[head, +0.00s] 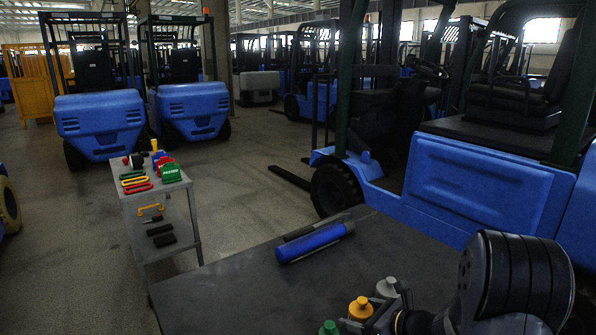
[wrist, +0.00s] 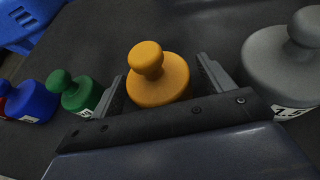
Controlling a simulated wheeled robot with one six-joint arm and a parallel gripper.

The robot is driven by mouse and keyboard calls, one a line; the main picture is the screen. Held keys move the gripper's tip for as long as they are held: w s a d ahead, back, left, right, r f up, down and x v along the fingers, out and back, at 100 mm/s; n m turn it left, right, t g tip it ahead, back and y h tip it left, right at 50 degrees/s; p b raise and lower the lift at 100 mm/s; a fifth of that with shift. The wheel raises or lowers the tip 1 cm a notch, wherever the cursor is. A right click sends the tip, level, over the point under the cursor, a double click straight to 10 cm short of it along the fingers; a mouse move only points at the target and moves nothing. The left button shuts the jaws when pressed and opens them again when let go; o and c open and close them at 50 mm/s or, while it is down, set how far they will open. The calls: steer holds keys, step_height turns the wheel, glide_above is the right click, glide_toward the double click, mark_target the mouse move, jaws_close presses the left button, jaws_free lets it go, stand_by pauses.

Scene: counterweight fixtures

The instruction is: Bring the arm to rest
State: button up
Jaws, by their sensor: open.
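My gripper (wrist: 162,78) is open in the wrist view, with one finger on each side of an orange knobbed weight (wrist: 158,80). I cannot tell whether the fingers touch it. In the head view my gripper (head: 378,312) is low at the right, beside the orange weight (head: 360,308), and my arm hides part of the table there.
A grey weight (wrist: 280,72) stands to the right; green (wrist: 80,93) and blue (wrist: 32,101) weights stand to the left. A blue cylinder (head: 315,243) lies on the dark table (head: 225,290). A grey cart (head: 165,199) and forklifts (head: 490,185) stand beyond.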

steer(key=shift+r, duration=0.8)
steer(key=shift+f, duration=0.15)
